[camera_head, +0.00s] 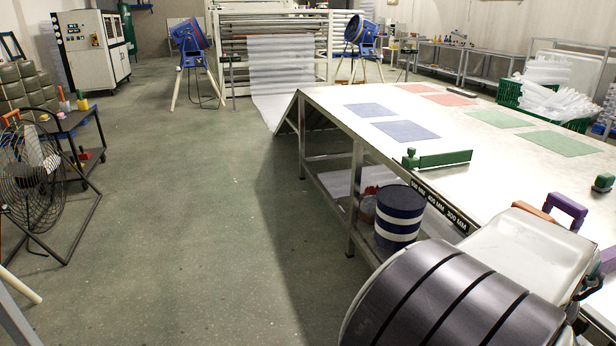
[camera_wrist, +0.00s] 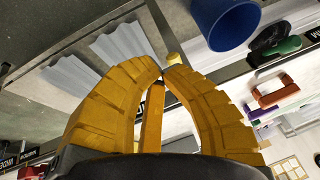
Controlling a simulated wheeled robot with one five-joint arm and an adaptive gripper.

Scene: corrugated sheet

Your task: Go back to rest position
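My gripper (camera_wrist: 164,71) shows in the wrist view with yellow, ribbed fingers. The fingers bow apart at their middles and come together at the tips. A narrow yellow piece stands between them, and nothing is seen held. Beyond the tips are a blue round container (camera_wrist: 224,22) and pale corrugated sheets (camera_wrist: 70,80). My gripper does not show in the head view.
A metal table (camera_head: 330,99) with blue, red and green sheets fills the right; a striped drum (camera_head: 398,216) stands on its lower shelf. A black fan (camera_head: 30,185) and cart (camera_head: 72,122) stand left. The green floor (camera_head: 215,220) between is clear.

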